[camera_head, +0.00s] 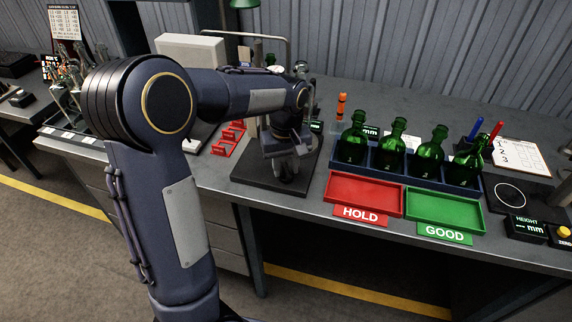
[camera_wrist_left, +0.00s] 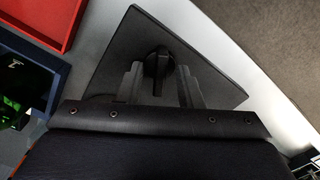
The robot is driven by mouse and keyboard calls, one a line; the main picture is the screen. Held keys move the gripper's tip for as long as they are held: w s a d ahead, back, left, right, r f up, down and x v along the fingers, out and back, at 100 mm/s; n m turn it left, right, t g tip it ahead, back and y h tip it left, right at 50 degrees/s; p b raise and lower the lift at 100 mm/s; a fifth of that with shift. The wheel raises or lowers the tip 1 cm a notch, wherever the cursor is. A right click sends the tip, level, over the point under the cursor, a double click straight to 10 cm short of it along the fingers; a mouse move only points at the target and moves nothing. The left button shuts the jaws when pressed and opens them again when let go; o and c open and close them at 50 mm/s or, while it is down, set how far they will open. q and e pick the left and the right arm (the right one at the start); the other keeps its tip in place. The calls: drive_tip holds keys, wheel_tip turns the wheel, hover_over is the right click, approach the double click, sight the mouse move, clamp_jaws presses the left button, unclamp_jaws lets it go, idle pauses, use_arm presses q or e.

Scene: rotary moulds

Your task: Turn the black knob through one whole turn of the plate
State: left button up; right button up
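The black knob (camera_wrist_left: 157,63) stands on a dark square plate (camera_wrist_left: 208,72) in the left wrist view. My left gripper (camera_wrist_left: 158,84) reaches toward it with its two fingers apart, one on each side of the knob. A narrow gap seems to show beside the right finger, and I see no firm grip. In the head view my left gripper (camera_head: 287,172) points down over the dark base (camera_head: 250,172) and hides the knob. My right gripper is in neither view.
A red HOLD tray (camera_head: 363,194) and a green GOOD tray (camera_head: 446,210) lie right of the base. Behind them a blue rack (camera_head: 462,174) holds several green bottles. A red rack (camera_head: 222,148) and a tool tray stand left. The bench's front edge is close to the base.

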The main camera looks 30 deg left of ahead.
sight(286, 168)
use_arm(q)
wheel_tip(286, 168, up, 8)
drive_tip(key=shift+f, duration=0.1)
idle(0.4)
drive_tip(key=shift+s, duration=0.4)
drive_tip(key=s+d+f+m+t+h, duration=0.1)
drive_tip(key=s+d+m+t+h, duration=0.1)
drive_tip(key=s, duration=0.8)
drive_tip(key=s+d+f+m+t+h, duration=0.1)
drive_tip(key=s+d+m, duration=0.4)
drive_tip(key=s, duration=0.6)
drive_tip(key=f+t, duration=0.1)
drive_tip(key=t, duration=0.1)
drive_tip(key=shift+s+d+t+h, duration=0.2)
drive_tip(key=shift+t+h, duration=0.1)
drive_tip(key=shift+h, duration=0.1)
